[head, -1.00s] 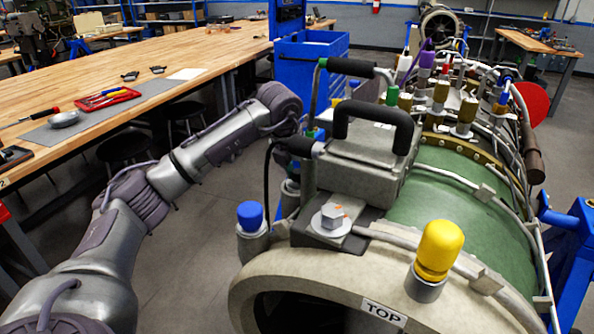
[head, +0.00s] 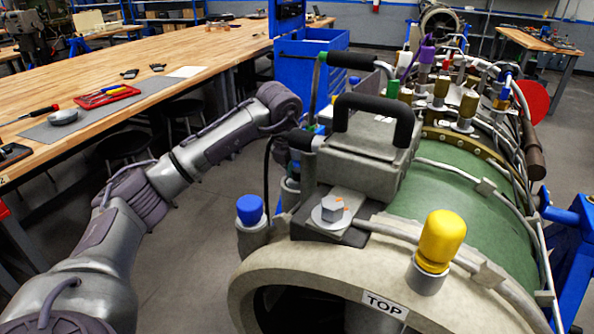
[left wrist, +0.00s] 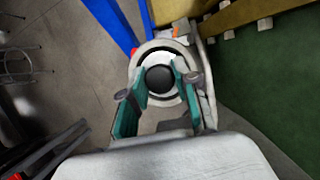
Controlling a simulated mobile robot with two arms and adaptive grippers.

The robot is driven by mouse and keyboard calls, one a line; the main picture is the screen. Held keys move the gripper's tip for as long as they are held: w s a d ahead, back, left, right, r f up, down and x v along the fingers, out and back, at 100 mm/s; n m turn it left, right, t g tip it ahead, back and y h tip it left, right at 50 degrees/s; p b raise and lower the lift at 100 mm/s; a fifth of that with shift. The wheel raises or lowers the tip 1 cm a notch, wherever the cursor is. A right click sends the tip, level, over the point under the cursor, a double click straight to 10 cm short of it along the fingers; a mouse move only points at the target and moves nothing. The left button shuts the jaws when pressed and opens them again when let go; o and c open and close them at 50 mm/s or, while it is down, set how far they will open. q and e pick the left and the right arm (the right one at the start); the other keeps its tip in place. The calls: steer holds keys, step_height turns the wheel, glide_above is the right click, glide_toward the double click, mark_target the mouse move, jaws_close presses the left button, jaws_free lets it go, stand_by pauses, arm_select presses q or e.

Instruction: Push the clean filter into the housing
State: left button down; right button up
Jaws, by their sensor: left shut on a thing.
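In the left wrist view, my left gripper (left wrist: 160,74) has its green fingers on either side of a round part with a black centre, which I take to be the clean filter (left wrist: 160,79). A pale metal ring, apparently the housing (left wrist: 141,53), surrounds it. I cannot tell how deep the filter sits. In the head view my left arm reaches to the far left side of the turbine (head: 455,190). There the gripper, filter and housing are hidden behind the grey box with a black handle. My right gripper is in neither view.
The grey box (head: 366,155) and the blue-capped (head: 250,210) and yellow-capped (head: 440,240) fittings stick up from the turbine. A long wooden bench (head: 150,65) stands at left with stools under it. Bare floor (head: 190,260) lies between bench and turbine.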

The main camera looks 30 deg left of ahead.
arm_select(q)
steer(key=shift+s+d+f, duration=0.1)
steer(key=shift+s+f, duration=0.05)
steer(key=shift+f, duration=0.3)
steer(key=c, duration=1.2)
jaws_free()
steer(key=o, duration=0.4)
steer(key=shift+o, duration=0.9)
steer(key=shift+r, duration=0.15)
steer(key=shift+r+p, duration=0.35)
steer(key=shift+r, duration=0.2)
steer(key=p+v, duration=0.3)
steer(key=v, duration=0.3)
